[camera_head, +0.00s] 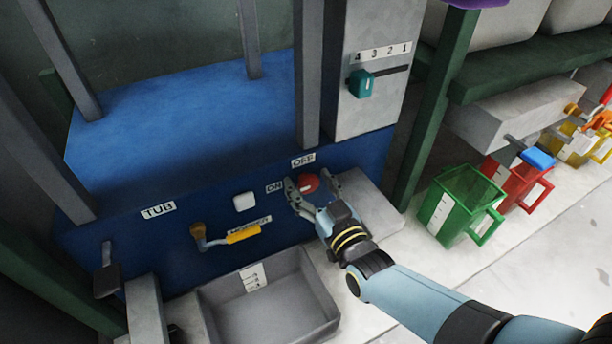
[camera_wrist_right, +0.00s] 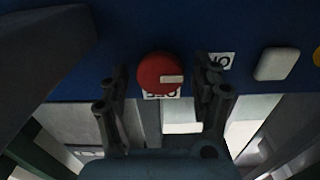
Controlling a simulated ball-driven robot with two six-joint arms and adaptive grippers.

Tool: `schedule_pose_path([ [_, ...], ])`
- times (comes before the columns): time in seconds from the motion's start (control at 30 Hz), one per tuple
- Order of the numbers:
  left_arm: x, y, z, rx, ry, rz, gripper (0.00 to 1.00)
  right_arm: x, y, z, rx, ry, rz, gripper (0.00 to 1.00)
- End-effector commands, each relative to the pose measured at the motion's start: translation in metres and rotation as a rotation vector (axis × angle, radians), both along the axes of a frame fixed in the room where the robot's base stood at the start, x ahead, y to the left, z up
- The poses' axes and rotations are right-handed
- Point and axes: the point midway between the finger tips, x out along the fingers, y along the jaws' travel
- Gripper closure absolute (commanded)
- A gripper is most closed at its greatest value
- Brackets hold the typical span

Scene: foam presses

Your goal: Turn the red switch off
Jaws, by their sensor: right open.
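The red switch (camera_head: 308,183) is a round knob on the front of the blue press panel. The OFF label (camera_head: 303,161) is above it and the ON label (camera_head: 274,187) is to its left. In the right wrist view the red switch (camera_wrist_right: 157,72) shows a pale mark on its right part, on the side of the ON label (camera_wrist_right: 221,62). My right gripper (camera_head: 311,179) is open, with its fingers on either side of the switch. I cannot tell whether they touch it. My left gripper is not in view.
A white button (camera_head: 244,201), a yellow-handled crank (camera_head: 243,234) and a TUB label (camera_head: 158,210) are on the same panel. A grey tray (camera_head: 322,290) sits below. A teal slider (camera_head: 361,83) is above. Green (camera_head: 457,207) and red (camera_head: 520,180) jugs stand at right.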

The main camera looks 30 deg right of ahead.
Motion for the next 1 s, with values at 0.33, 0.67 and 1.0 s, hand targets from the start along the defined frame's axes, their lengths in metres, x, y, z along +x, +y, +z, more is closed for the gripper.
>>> schedule_pose_path([
  [0.33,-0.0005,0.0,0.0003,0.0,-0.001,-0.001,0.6,-0.0001,0.0001,-0.0001,0.0,0.001,0.0,0.55],
  [0.67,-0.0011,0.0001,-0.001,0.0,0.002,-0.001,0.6,-0.0002,0.0001,-0.0002,0.001,0.001,0.0,0.88],
  [1.0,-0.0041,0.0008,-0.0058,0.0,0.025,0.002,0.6,-0.0003,-0.0003,-0.0001,0.087,-0.004,0.0,0.88],
])
